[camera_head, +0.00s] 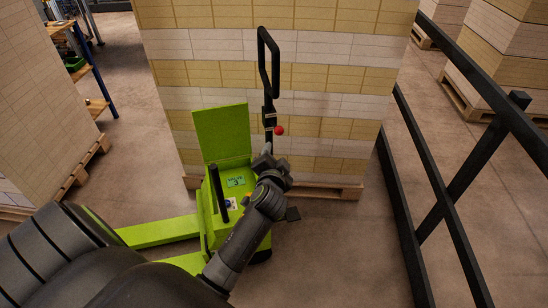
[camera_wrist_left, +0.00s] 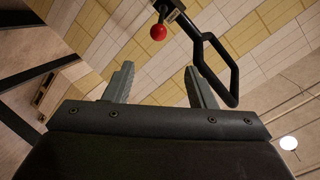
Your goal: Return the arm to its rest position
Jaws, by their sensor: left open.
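My left arm reaches in from the lower left of the head view, and its gripper (camera_head: 268,163) is over the green pallet truck. In the left wrist view the two fingers of this gripper (camera_wrist_left: 160,84) stand apart, with nothing between them. The green pallet truck (camera_head: 211,158) has a raised panel, a small display (camera_head: 235,182) and a black handle (camera_head: 268,62) with a red knob (camera_head: 280,130). The handle (camera_wrist_left: 233,80) and red knob (camera_wrist_left: 158,32) also show beyond the fingers in the left wrist view. My right gripper is not in view.
A tall stack of cream and yellow reams (camera_head: 335,75) on a wooden pallet (camera_head: 335,190) stands behind the truck. A black railing (camera_head: 407,215) runs along the right. Another stack (camera_head: 40,110) stands at the left, near a blue-framed shelf (camera_head: 93,75). Floor (camera_head: 335,255) is clear at front centre.

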